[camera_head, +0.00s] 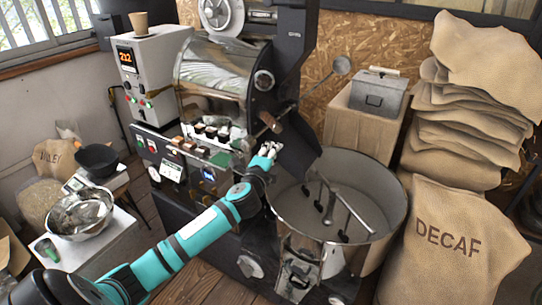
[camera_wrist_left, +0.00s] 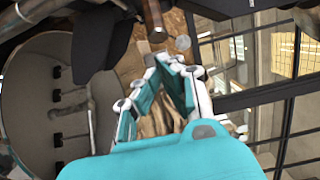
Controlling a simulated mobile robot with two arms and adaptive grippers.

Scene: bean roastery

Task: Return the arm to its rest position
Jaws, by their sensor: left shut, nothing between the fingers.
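My left arm comes in from the lower left of the head view, teal and grey, and reaches up to the front of the roaster (camera_head: 215,75). My left gripper (camera_head: 270,150) is shut and empty, beside the roaster's front and near the rim of the round cooling bin (camera_head: 390,215). In the left wrist view the gripper's fingers (camera_wrist_left: 168,62) meet at their tips with nothing between them. The cooling bin (camera_wrist_left: 35,65) shows at the left of that view. My right gripper is in neither view.
Burlap sacks (camera_head: 465,110) are stacked at the right, with a DECAF sack (camera_head: 450,245) in front. A metal canister (camera_head: 378,92) sits on a box behind the bin. At the left, a steel bowl (camera_head: 80,213) and a black bowl (camera_head: 97,160) stand on a side table.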

